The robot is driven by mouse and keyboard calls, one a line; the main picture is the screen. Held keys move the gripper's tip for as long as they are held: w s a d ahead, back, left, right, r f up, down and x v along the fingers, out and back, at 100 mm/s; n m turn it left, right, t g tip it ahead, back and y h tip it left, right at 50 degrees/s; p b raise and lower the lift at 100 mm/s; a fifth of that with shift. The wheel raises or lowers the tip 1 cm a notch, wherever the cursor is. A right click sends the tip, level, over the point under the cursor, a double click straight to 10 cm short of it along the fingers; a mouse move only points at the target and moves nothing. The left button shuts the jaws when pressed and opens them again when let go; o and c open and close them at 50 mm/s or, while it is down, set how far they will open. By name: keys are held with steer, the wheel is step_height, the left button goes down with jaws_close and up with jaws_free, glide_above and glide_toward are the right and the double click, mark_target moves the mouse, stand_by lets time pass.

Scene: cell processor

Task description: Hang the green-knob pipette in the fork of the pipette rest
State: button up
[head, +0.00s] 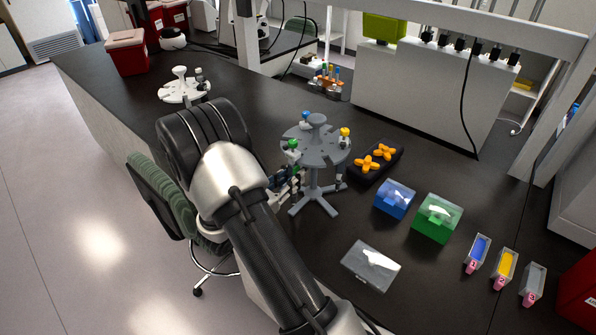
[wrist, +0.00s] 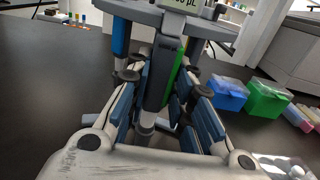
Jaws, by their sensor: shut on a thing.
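The green-knob pipette (head: 292,144) is upright at the near left edge of the grey pipette rest's round top (head: 318,150). My gripper (head: 288,180) is shut on its body below the top. In the wrist view the pipette's dark body with a green stripe (wrist: 173,78) stands between my finger pads, with its display at the upper edge. I cannot tell whether it is seated in a fork or only beside it. A blue-knob pipette (head: 305,118) and a yellow-knob pipette (head: 345,134) hang in other forks of the rest.
A black rack with orange pieces (head: 376,160), a blue box (head: 394,198), a green box (head: 437,217) and a clear-lidded box (head: 370,266) stand right of the rest. A white rest (head: 183,88) stands further back left. The dark bench between them is clear.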

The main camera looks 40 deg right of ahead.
steer(key=a, duration=0.7)
steer(key=shift+s, duration=0.3)
